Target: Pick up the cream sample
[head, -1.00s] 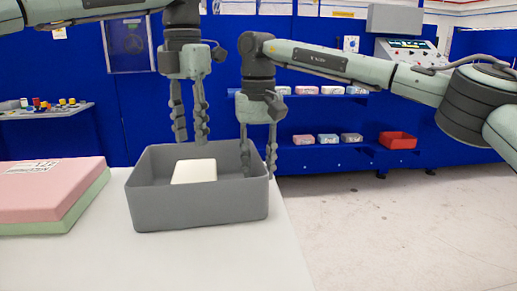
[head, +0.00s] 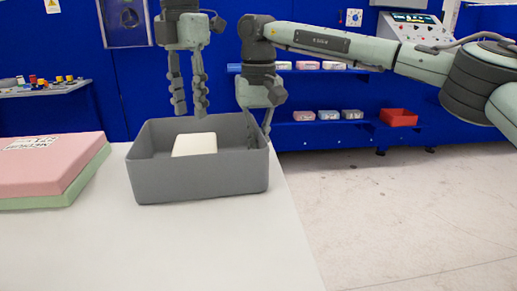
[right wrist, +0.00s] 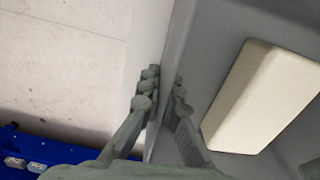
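The cream sample (head: 195,144) is a pale block lying inside the grey bin (head: 205,184). It also shows at the right of the right wrist view (right wrist: 265,95). My left gripper (head: 188,114) hangs above the bin's back left part, fingers pointing down, apart and empty; it does not touch the sample. My right gripper (head: 257,133) is at the bin's right wall. In the right wrist view its fingers (right wrist: 165,80) are close together on either side of that wall, one inside and one outside, pinching it. The inner fingertip is apart from the sample.
A pink block on a green block (head: 50,165) lies left of the bin on the white table (head: 220,250). The table's right edge is close to the bin. Behind stand blue shelves with small boxes and a red bin (head: 398,117).

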